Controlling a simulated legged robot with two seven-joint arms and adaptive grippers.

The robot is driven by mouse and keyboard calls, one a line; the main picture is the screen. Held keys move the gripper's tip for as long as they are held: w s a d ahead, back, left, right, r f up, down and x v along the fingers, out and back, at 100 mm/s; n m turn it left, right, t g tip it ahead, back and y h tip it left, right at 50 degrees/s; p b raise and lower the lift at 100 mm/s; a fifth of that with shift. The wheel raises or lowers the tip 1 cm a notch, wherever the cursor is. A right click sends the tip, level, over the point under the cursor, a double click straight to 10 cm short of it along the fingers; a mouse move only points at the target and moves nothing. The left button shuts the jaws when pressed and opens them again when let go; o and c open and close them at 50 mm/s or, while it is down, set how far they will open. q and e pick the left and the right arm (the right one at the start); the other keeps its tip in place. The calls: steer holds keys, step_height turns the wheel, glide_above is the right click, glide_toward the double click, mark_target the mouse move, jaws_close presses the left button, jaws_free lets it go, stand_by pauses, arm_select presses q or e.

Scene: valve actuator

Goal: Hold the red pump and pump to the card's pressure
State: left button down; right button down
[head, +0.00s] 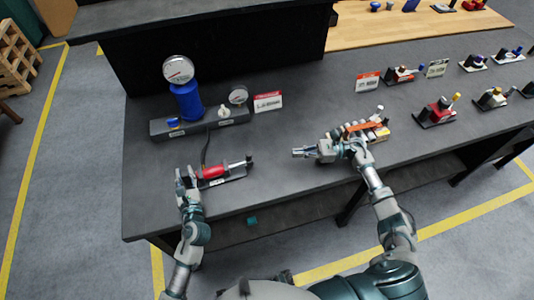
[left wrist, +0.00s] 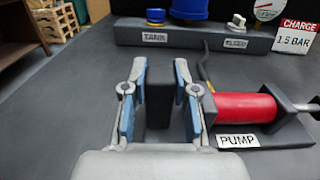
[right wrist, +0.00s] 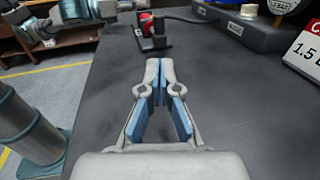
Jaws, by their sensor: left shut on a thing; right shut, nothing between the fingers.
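The red pump (head: 214,171) lies on the dark bench with its rod and black handle (head: 248,161) pointing right. My left gripper (head: 185,178) is shut on the dark block (left wrist: 158,100) at the pump's left end; the red barrel (left wrist: 245,106) is right of the fingers. The charge card (left wrist: 297,37) reads 1.5 BAR. My right gripper (head: 299,153) is shut and empty above the bench, right of the handle.
The manifold (head: 158,130) with a blue knob and a white knob stands behind the pump. A dark hose (head: 206,146) runs from it to the pump. Several small devices and cards, including a red one (head: 437,112), stand to the right. Bare bench lies between handle and right gripper.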

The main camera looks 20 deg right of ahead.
arm_select(q)
steer(key=shift+f, duration=0.1)
arm_select(e)
steer(key=x, duration=1.3)
steer(key=shift+a, duration=0.4)
arm_select(q)
steer(key=shift+d, duration=0.1)
arm_select(e)
steer(key=a, duration=0.6)
steer(key=shift+s, duration=0.2)
arm_select(q)
steer(key=shift+s, duration=0.1)
arm_select(e)
steer(key=v, duration=1.4)
steer(key=shift+w+d, duration=0.1)
steer(key=shift+d, duration=0.2)
arm_select(q)
steer(key=c, duration=0.8)
jaws_free()
